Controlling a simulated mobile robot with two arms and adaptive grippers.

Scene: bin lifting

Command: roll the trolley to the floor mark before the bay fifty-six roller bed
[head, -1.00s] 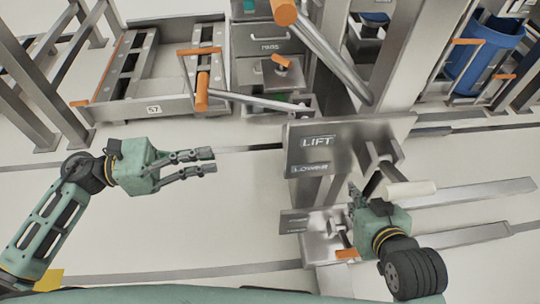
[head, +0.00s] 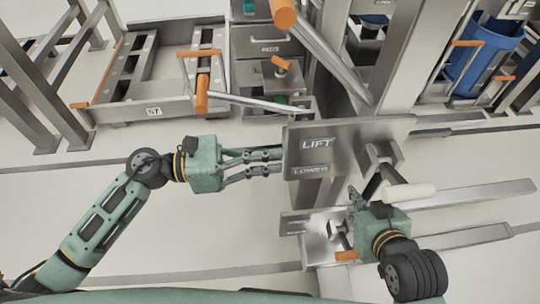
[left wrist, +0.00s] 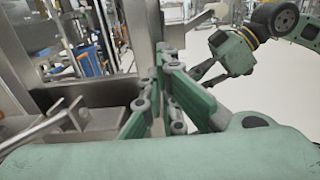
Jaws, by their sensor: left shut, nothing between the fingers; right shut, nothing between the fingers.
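The steel trolley, a lifter with an upright mast, fork-like legs and a plate marked LIFT and LOWER (head: 340,130), stands right of centre in the head view. My left gripper (head: 280,162) is shut and empty, its fingertips at the left edge of that plate; contact cannot be told. In the left wrist view its fingers (left wrist: 170,65) point up beside grey metal. My right gripper (head: 354,203) is shut and empty below the plate, near a pale cylindrical grip (head: 405,191). A bay labelled 57 (head: 154,111) is at the upper left. No label fifty-six is readable.
An orange-ended bar (head: 325,45) slants across the top. A drawer cabinet (head: 270,47) stands behind the plate. A blue bin (head: 482,62) sits in a rack at the upper right. Two low metal legs (head: 475,194) reach right. Pale floor lies open at the left and front.

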